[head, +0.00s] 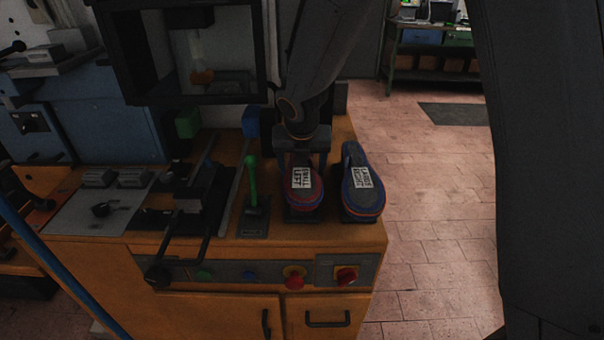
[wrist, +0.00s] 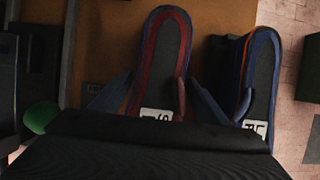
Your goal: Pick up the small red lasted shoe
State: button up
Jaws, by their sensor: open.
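The small red lasted shoe (head: 304,193) stands sole up on the orange bench, with a white label on its heel end. It also shows in the wrist view (wrist: 160,60), its red and blue sole pointing away. My gripper (head: 303,160) is above and behind the label, pointing down at the shoe. In the wrist view its two fingers (wrist: 155,98) reach to either side of the red shoe and are apart. The right finger looks close to the shoe's side; I cannot tell if it touches. The shoe's near end is hidden below the wrist housing.
A larger blue-edged shoe (head: 361,186) stands close to the right of the red one. A green-knobbed lever (head: 252,180) rises to the left. The orange bench (head: 345,237) has buttons on its front. Open floor lies to the right.

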jog(key=shift+w+f, duration=0.1)
jog(key=shift+f, duration=0.1)
jog(key=shift+d, duration=0.1)
jog(key=c, duration=1.4)
jog(key=shift+o, duration=0.2)
jog(key=shift+r, duration=0.1)
